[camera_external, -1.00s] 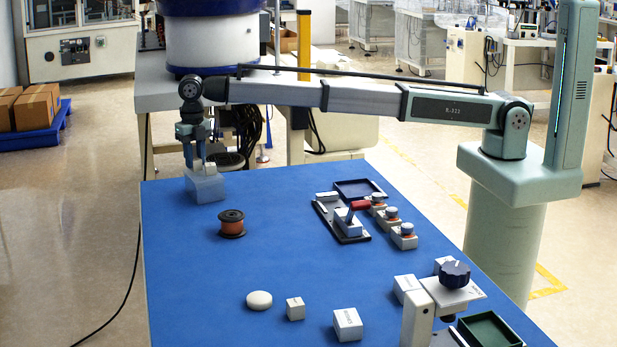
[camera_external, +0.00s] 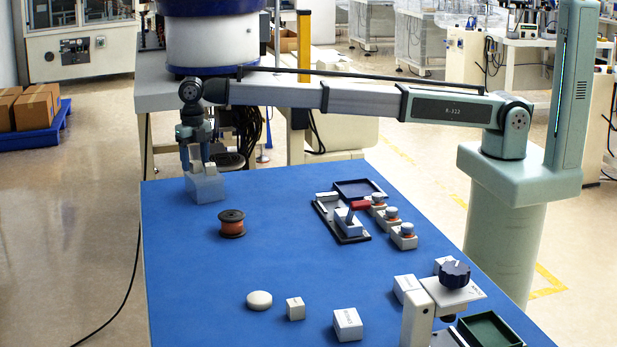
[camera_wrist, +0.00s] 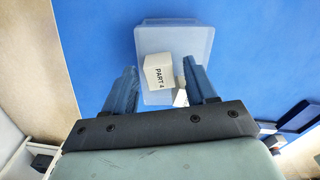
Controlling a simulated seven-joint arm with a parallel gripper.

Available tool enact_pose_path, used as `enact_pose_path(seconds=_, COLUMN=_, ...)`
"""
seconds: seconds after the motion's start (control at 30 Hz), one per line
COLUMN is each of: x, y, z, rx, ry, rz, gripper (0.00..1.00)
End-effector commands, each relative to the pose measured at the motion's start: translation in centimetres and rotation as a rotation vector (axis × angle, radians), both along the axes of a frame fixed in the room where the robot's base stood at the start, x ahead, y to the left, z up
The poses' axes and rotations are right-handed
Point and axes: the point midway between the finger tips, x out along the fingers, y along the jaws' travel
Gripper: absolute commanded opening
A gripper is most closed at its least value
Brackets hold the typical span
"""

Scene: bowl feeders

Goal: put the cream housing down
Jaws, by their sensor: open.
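The cream housing (camera_wrist: 158,72), a box printed "PART 4", sits inside a translucent bin (camera_wrist: 203,45). The bin also shows at the far left corner of the blue table in the external view (camera_external: 206,191). My gripper (camera_wrist: 160,82) is open, with one blue finger on each side of the housing. A gap shows between the left finger and the housing. In the external view, my gripper (camera_external: 197,166) points down at the bin. A small pale piece (camera_wrist: 181,96) lies between the housing and the right finger. The lower part of the housing is hidden.
A copper-wire spool (camera_external: 231,224) stands just in front of the bin. A white puck (camera_external: 259,300) and white boxes (camera_external: 347,324) lie near the front. The table's middle is clear.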

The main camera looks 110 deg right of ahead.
Motion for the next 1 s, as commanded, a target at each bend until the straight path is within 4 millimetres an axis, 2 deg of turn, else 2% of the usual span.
enact_pose_path(seconds=0.17, x=0.1, y=0.0, z=1.4, rx=-0.001, ry=-0.001, rz=0.000, gripper=0.56)
enact_pose_path(seconds=0.5, x=0.1, y=0.0, z=7.6, rx=0.000, ry=-0.002, rz=0.000, gripper=0.56)
enact_pose_path(seconds=0.7, x=0.1, y=0.0, z=10.5, rx=0.000, ry=-0.001, rz=0.000, gripper=0.56)
enact_pose_path(seconds=0.83, x=0.1, y=0.0, z=11.7, rx=0.000, ry=-0.001, rz=0.000, gripper=0.56)
enact_pose_path(seconds=1.0, x=0.0, y=0.0, z=12.2, rx=0.000, ry=0.000, rz=0.000, gripper=0.56)
